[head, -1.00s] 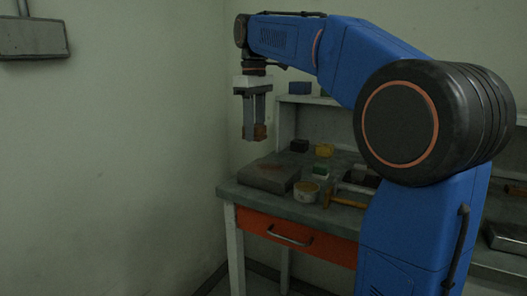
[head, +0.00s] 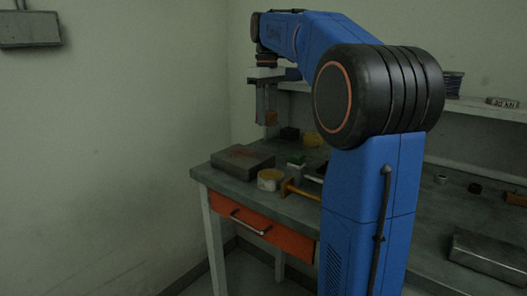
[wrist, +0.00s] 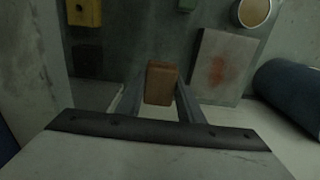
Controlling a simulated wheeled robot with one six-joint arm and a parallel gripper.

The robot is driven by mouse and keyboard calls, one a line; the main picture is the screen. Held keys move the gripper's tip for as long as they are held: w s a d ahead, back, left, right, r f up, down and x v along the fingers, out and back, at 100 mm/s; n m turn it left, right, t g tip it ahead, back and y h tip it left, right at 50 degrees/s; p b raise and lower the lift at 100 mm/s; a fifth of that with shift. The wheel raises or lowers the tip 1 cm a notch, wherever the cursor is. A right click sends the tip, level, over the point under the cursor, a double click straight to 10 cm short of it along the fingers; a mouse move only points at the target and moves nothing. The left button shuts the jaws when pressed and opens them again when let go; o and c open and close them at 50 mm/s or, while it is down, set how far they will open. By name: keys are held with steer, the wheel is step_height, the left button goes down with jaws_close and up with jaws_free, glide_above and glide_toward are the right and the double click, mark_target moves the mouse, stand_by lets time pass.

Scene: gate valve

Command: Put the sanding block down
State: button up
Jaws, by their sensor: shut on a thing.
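The sanding block (head: 271,118) is a small brown block. It is held between the two finger ends of my gripper (head: 266,119), which points down above the back left part of the workbench (head: 215,180). In the wrist view the block (wrist: 161,83) sits between the fingertips of my gripper (wrist: 160,88), shut on it. The bench top shows beyond the block, and the block looks clear of it. The exact height cannot be told.
A grey slab with a rusty stain (head: 243,159) lies at the bench's left. Near it are a round tin (head: 270,180), a green-and-white block (head: 296,161), a yellow object (head: 313,140), a dark block (head: 289,133) and a yellow-handled tool (head: 300,191). A shelf (head: 470,110) runs behind.

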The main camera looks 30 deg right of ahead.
steer(key=shift+f, duration=4.8)
steer(key=shift+f, duration=0.1)
steer(key=o, duration=1.1)
step_height(320, 180, up, 12)
steer(key=shift+r, duration=0.1)
